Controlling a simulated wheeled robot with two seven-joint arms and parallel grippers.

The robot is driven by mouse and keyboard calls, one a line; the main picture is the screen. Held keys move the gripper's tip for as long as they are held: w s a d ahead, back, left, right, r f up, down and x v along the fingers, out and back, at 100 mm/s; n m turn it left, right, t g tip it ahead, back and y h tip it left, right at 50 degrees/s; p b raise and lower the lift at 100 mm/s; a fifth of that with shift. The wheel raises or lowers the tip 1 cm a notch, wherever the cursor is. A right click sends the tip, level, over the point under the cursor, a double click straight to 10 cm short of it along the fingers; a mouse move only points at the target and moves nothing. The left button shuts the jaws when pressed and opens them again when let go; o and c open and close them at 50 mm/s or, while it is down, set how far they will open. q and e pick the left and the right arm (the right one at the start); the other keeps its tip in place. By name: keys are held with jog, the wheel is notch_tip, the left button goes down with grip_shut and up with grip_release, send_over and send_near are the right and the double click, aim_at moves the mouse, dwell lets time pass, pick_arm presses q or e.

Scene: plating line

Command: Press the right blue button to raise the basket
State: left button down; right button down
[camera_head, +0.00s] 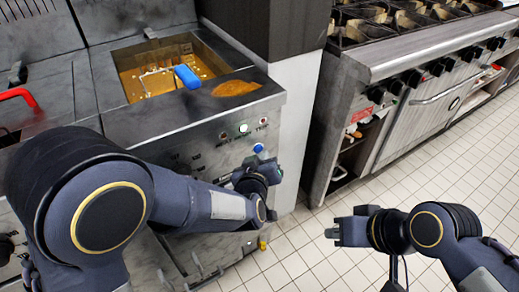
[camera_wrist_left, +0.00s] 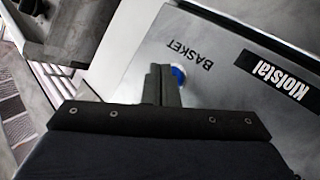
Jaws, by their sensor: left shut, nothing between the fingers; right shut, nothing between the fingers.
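The right blue button (camera_head: 259,148) is on the fryer's front panel at the right, just above my left gripper (camera_head: 262,168) in the head view. In the left wrist view, the blue button (camera_wrist_left: 179,76) sits below the word BASKET, partly hidden behind the closed fingers of my left gripper (camera_wrist_left: 160,72). The fingertips are at the button; I cannot tell if they touch or press it. The basket (camera_head: 157,83) with a blue handle (camera_head: 187,76) sits low in the oil of the right vat. My right gripper (camera_head: 335,232) is shut and empty, away from the fryer.
A red handle (camera_head: 18,95) shows at the left part of the fryer. A stove (camera_head: 410,55) with a row of knobs stands at the right. The tiled floor (camera_head: 440,175) around my right arm is clear. A small lit indicator (camera_head: 243,128) is on the fryer panel.

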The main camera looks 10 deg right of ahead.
pick_arm(q)
jog(key=shift+s, duration=0.1)
jog(key=s, duration=0.1)
jog(key=s+d, duration=0.1)
jog(key=s, duration=0.1)
jog(key=s+d, duration=0.1)
jog(key=s, duration=0.1)
jog(key=shift+s+p, duration=0.25)
jog(key=shift+p, duration=0.05)
dwell(0.4)
